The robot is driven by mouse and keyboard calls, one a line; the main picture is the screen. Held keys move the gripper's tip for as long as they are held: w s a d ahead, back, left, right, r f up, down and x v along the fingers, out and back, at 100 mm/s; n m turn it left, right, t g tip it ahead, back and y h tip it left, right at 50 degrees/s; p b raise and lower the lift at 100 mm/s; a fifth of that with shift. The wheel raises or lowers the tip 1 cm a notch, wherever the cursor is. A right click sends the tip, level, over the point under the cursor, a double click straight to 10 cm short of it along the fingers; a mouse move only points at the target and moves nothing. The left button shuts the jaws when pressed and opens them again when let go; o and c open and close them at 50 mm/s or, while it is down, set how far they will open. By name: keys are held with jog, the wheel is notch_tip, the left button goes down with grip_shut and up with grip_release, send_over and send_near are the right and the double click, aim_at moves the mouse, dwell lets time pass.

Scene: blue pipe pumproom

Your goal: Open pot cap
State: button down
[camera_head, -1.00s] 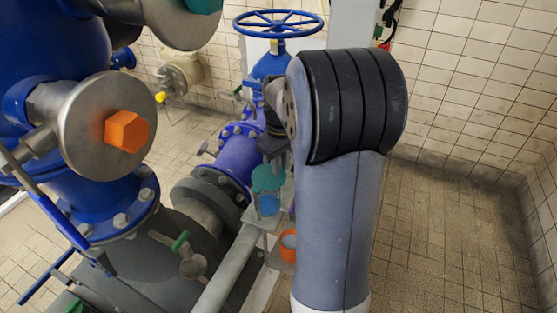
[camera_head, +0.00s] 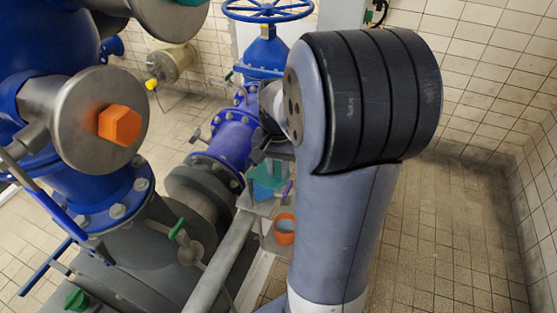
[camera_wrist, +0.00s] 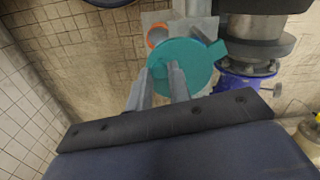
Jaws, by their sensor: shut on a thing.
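The teal round pot cap (camera_wrist: 197,68) shows large below my gripper (camera_wrist: 160,75) in the wrist view. It is a flat disc with a tab at its right edge. My gripper is shut on the cap, with both fingers over its near left part; the exact grip point is hard to see. In the head view the teal cap and pot (camera_head: 264,184) show small beside my arm, at a narrow grey shelf. I cannot tell there whether the cap touches the pot. My arm hides part of the gripper in the head view.
An orange pot (camera_head: 285,229) stands on the shelf close to the cap; it also shows in the wrist view (camera_wrist: 157,36). Blue pipes (camera_head: 235,135) and a blue handwheel (camera_head: 268,10) stand close behind. The tiled floor (camera_head: 455,235) on the right is clear.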

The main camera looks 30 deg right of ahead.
jog(key=shift+s+a+m+p, duration=0.15)
jog(key=shift+s+a+m, duration=0.15)
jog(key=shift+a+m, duration=0.6)
jog(key=shift+s+a+m+p, duration=0.15)
jog(key=shift+s+a+m, duration=0.25)
jog(key=shift+m, duration=1.05)
jog(key=shift+s+a+m+p, duration=0.15)
jog(key=shift+s+a+m, duration=0.1)
jog(key=shift+a+m, duration=0.7)
jog(key=shift+d+m, duration=0.2)
jog(key=shift+m, duration=0.1)
jog(key=c, duration=1.3)
grip_release()
notch_tip(320, 180, up, 11)
send_over(267, 180)
jog(key=s+a, duration=0.2)
jog(key=s, duration=0.2)
jog(key=shift+w, duration=0.15)
jog(key=shift+f, duration=0.15)
